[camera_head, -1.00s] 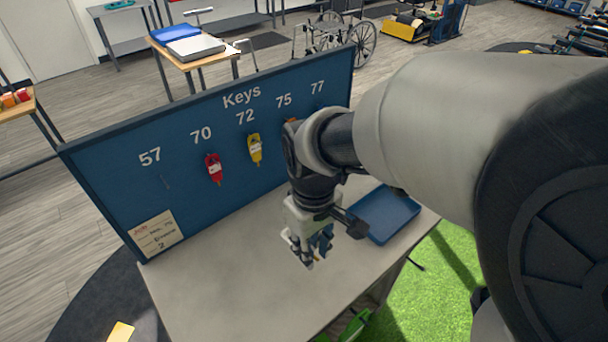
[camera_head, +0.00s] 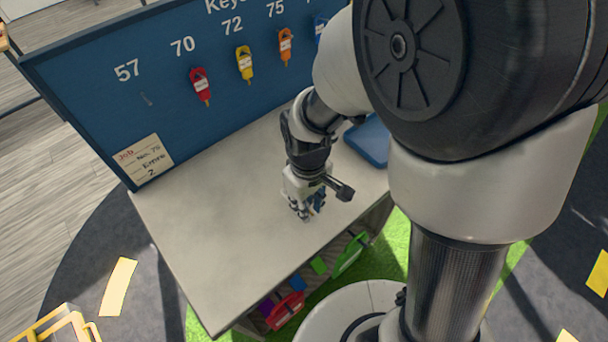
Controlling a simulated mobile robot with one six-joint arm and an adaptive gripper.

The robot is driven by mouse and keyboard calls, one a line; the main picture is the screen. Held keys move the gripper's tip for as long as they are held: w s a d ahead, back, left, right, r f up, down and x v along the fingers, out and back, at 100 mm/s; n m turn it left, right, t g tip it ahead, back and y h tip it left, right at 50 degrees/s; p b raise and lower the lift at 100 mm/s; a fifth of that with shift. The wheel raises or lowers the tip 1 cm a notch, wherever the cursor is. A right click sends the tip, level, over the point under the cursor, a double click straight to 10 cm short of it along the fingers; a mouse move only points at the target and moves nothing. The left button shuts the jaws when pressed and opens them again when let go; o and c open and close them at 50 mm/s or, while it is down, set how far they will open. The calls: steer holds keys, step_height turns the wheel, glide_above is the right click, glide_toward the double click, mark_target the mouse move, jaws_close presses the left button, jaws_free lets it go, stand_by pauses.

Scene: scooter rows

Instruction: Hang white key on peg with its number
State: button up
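The blue key board (camera_head: 84,98) stands along the back of a pale table (camera_head: 225,225). The peg under 57 (camera_head: 147,100) is bare. A red key tag (camera_head: 201,86) hangs under 70, a yellow one (camera_head: 244,64) under 72 and an orange one (camera_head: 285,47) under 75. A blue tag (camera_head: 319,30) hangs at the far right, its number hidden by my arm. My gripper (camera_head: 306,214) points down, low over or at the tabletop. Its fingers are too small to tell whether they are open or hold anything. I cannot make out a white key.
A blue tray (camera_head: 368,140) lies at the table's right, partly behind my arm. A paper job card (camera_head: 143,159) is at the board's lower left. Coloured items, including a red one (camera_head: 285,311), sit on a shelf below. The tabletop left of my gripper is clear.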

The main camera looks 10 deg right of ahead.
steer(key=shift+f+b, duration=0.45)
steer(key=shift+f, duration=1.3)
steer(key=shift+f, duration=0.3)
steer(key=o, duration=0.8)
steer(key=shift+r, duration=0.1)
steer(key=shift+o, duration=0.2)
steer(key=shift+r, duration=0.1)
